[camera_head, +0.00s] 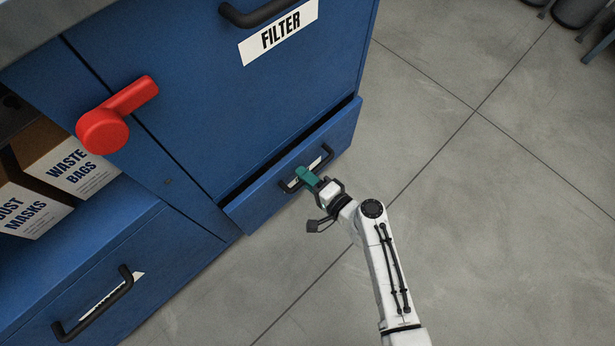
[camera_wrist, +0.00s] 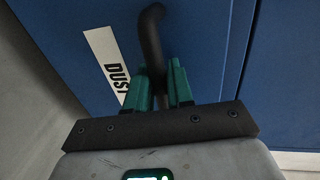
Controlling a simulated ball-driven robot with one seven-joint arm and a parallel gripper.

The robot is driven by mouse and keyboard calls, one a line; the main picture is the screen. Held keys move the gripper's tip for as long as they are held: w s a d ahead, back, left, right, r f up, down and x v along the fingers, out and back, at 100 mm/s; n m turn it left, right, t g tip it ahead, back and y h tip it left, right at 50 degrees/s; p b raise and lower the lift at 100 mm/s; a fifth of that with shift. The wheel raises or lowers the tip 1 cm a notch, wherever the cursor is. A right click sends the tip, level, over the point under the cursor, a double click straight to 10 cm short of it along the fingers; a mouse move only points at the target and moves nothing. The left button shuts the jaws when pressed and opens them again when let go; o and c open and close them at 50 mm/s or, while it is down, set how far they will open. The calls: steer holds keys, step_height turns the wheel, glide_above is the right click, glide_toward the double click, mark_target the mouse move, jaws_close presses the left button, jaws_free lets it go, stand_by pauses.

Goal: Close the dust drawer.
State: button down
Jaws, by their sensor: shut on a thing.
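The dust drawer (camera_head: 262,208) is the low blue drawer under the filter door in the head view. It stands partly out, with a dark gap along its top edge. Its black bar handle (camera_head: 290,186) has a white label behind it. In the wrist view the label (camera_wrist: 104,58) reads "DUST" in part. My gripper (camera_head: 309,176) has teal fingers and is shut on the handle. In the wrist view the fingers (camera_wrist: 160,88) sit on both sides of the dark handle bar (camera_wrist: 151,35). The part of the handle between the fingers is partly hidden.
The filter door (camera_head: 225,110) above is shut. A red lever (camera_head: 105,125) sticks out at upper left. Left are an open shelf with boxes of dust masks (camera_head: 28,205) and waste bags (camera_head: 75,168), and another drawer handle (camera_head: 95,305).

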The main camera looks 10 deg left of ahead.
steer(key=x, duration=0.1)
steer(key=b+x, duration=0.1)
steer(key=x, duration=0.1)
steer(key=shift+w+a+r, duration=0.25)
steer(key=shift+a+r, duration=0.05)
steer(key=c, duration=1.2)
jaws_free()
steer(key=shift+a, duration=0.15)
steer(key=shift+o, duration=0.2)
steer(key=p+v, duration=0.3)
steer(key=v, duration=0.8)
steer(key=shift+f, duration=0.15)
